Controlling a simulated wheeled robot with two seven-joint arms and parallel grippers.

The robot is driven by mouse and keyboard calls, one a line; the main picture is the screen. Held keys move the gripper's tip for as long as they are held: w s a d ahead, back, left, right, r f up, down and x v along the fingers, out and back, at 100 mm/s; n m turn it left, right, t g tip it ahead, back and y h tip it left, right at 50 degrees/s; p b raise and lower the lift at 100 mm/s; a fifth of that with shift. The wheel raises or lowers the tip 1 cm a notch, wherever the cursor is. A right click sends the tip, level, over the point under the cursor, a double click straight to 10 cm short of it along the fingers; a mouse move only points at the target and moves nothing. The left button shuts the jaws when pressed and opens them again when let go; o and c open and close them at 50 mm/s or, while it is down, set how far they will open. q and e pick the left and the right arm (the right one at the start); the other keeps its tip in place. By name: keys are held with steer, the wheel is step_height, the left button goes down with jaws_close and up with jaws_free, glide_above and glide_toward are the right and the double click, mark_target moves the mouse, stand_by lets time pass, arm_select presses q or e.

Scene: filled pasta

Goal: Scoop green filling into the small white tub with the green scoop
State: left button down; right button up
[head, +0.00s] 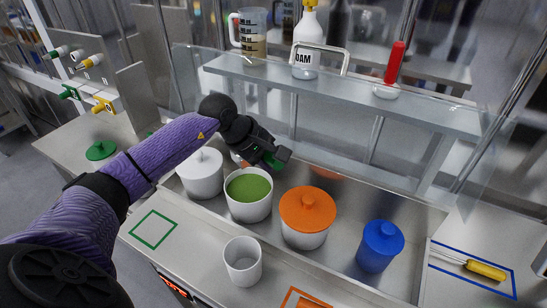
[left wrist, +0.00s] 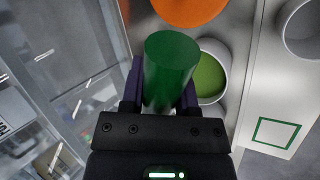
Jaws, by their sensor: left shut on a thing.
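My left gripper (head: 276,152) is shut on the green scoop (head: 281,155), above and slightly right of the open tub of filling. In the left wrist view, the scoop's green cylinder (left wrist: 171,65) stands between the two fingers (left wrist: 160,95). The scoop's far end is hidden, so I cannot tell whether it carries filling. The green filling (head: 248,188) lies in a white tub in the steel well, and also shows in the left wrist view (left wrist: 209,78). The small white tub (head: 243,276) stands open on the front counter and looks empty. My right gripper is not in view.
A white lidded tub (head: 202,180), an orange-lidded tub (head: 307,210) and a blue-lidded tub (head: 379,248) stand in the well. A glass shelf (head: 345,96) with jug and bottles runs behind. A green outlined square (head: 153,229) on the counter is empty.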

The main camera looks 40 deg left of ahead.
arm_select(q)
step_height(320, 180, down, 12)
steer(key=b, duration=0.8)
steer(key=shift+s+r+b, duration=0.2)
steer(key=shift+s+b, duration=0.1)
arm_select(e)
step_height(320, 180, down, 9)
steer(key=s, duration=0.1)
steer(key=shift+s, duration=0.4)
arm_select(q)
steer(key=shift+a, duration=0.1)
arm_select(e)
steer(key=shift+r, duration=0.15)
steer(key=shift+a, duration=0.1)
arm_select(q)
step_height(320, 180, up, 10)
steer(key=p, duration=0.6)
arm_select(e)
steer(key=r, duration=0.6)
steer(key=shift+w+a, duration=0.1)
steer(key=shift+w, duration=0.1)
